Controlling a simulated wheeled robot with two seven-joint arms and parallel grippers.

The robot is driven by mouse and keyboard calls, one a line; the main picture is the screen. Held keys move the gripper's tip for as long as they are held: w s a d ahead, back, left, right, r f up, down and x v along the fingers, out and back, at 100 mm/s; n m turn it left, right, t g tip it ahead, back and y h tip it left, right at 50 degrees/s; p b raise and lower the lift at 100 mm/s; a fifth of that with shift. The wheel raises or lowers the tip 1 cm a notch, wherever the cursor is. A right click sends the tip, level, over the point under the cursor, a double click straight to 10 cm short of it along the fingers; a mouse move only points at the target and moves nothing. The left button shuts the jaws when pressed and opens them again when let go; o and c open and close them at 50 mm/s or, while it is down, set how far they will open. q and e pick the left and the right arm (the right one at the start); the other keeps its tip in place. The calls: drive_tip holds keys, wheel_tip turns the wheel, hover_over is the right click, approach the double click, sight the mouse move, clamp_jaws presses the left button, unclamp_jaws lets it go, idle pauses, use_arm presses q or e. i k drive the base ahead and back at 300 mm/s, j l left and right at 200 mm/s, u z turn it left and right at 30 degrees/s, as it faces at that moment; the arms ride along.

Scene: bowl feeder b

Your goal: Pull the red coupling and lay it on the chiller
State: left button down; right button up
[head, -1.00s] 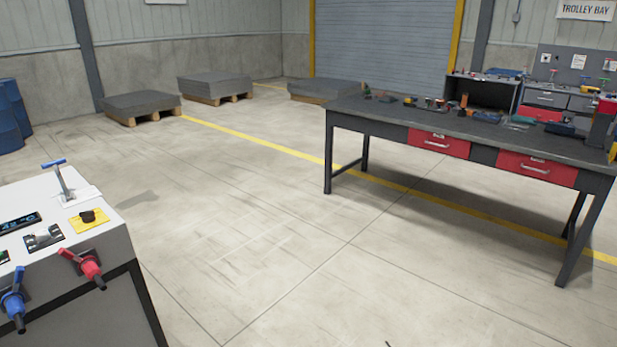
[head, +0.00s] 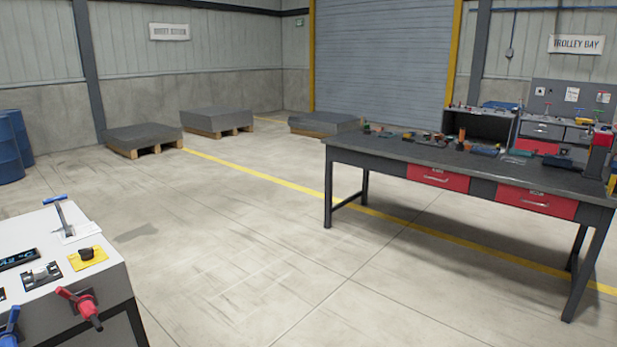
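The red coupling (head: 85,311) sits on the front face of the white chiller (head: 112,268) at the lower left, with its red lever beside it. A blue coupling (head: 10,335) is to its left on the same face, cut by the picture edge. The chiller's top carries a blue-handled lever (head: 60,215), a black knob on a yellow plate (head: 88,258), a metal switch plate (head: 41,276) and a dark display (head: 18,258). Neither of my grippers shows in the head view.
A workbench (head: 388,156) with red drawers and several small tools stands at the right. Slabs on pallets (head: 143,137) lie at the back, and blue drums (head: 12,150) at the far left. The floor (head: 250,250) between chiller and workbench is clear.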

sight(90, 311)
drive_tip(key=u, duration=1.25)
